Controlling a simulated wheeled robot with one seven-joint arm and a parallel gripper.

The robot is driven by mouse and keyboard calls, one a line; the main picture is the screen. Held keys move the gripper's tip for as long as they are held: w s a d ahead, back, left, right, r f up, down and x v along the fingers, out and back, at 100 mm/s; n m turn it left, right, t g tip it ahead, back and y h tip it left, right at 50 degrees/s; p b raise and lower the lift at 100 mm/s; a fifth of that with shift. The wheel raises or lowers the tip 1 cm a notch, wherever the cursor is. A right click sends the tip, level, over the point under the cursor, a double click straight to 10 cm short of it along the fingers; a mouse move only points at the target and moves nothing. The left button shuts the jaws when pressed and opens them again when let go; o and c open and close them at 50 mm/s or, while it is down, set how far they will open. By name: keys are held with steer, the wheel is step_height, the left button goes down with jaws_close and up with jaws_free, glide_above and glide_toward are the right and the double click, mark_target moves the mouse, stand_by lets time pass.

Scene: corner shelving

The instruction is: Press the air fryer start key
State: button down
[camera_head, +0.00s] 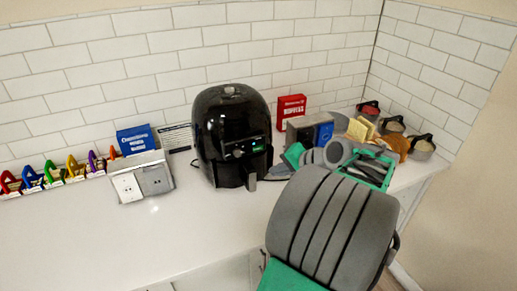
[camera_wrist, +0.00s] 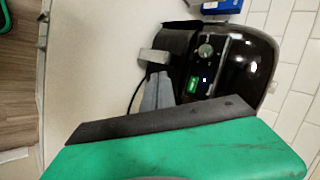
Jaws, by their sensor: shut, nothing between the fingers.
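The black air fryer (camera_head: 230,120) stands on the white counter against the tiled wall. Its front panel has a dial and a lit green display (camera_head: 257,149), and a handle (camera_head: 251,183) sticks out below. In the wrist view the air fryer (camera_wrist: 245,65) lies sideways, with the dial (camera_wrist: 206,51), the green display (camera_wrist: 193,85) and a small lit spot beside it. I cannot make out which mark is the start key. My gripper (camera_head: 278,173) is shut and empty, just right of the handle. In the wrist view its grey fingertips (camera_wrist: 155,92) appear near the handle and below the panel.
A red box (camera_head: 290,110), a blue box (camera_head: 324,132) and several lidded pots (camera_head: 423,147) stand to the right, partly behind my arm. A blue box (camera_head: 137,140), a socket panel (camera_head: 142,180) and colourful clips stand left. The counter's front left is clear.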

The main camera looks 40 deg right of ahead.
steer(key=w+d, duration=0.2)
steer(key=w, duration=0.6)
steer(key=shift+w+d, duration=0.15)
steer(key=shift+p, duration=0.35)
stand_by(1.4)
steer(key=shift+w+d, duration=0.15)
steer(key=shift+w, duration=0.25)
steer(key=shift+w+d+p, duration=0.1)
steer(key=shift+w+p, duration=0.2)
steer(key=shift+p, duration=0.05)
stand_by(0.4)
steer(key=shift+s, duration=0.1)
steer(key=shift+s+a, duration=0.25)
steer(key=shift+s, duration=0.4)
steer(key=s, duration=0.2)
steer(key=s+a, duration=0.1)
steer(key=s, duration=0.1)
steer(key=shift+s+a, duration=0.2)
steer(key=shift+s, duration=0.2)
